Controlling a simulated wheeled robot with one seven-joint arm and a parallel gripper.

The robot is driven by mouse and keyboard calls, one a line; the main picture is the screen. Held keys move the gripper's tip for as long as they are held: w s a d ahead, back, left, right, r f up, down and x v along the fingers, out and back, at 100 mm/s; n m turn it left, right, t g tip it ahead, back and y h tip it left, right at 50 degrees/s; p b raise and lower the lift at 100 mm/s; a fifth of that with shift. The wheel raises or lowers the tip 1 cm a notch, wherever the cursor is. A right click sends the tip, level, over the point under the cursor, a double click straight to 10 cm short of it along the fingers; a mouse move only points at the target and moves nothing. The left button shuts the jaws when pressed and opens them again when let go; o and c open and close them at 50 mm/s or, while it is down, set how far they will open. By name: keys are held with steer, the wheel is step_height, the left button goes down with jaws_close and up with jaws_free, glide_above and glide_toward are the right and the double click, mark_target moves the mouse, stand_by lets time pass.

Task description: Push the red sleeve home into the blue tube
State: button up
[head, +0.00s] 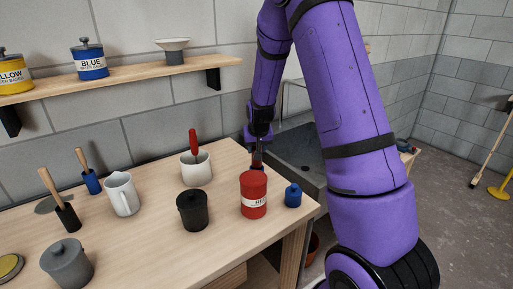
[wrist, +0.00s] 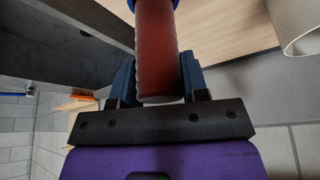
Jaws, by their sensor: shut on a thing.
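The red sleeve (wrist: 156,50) lies between the two fingers of my gripper (wrist: 158,80) in the wrist view, which is shut on it. Its near end shows between the fingertips and its far end meets a blue rim at the top edge, which looks like the blue tube (wrist: 173,4). Most of that tube is out of the picture, so I cannot tell how deep the sleeve sits. In the head view my gripper (head: 258,150) is low at the table's back right edge, behind the red can, and shows a little red between its fingers. The blue tube is not clear there.
A red can (head: 253,195), a small blue jar (head: 293,195) and a black lidded pot (head: 192,211) stand near my gripper on the table (head: 150,240). A white cup (head: 197,168) with a red handle in it stands left. A grey sink (head: 300,150) lies behind.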

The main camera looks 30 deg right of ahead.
steer(key=shift+f, duration=2.05)
steer(key=o, duration=1)
steer(key=v, duration=1)
steer(key=shift+s+r, duration=0.2)
steer(key=shift+r, duration=0.1)
steer(key=shift+a+r, duration=0.1)
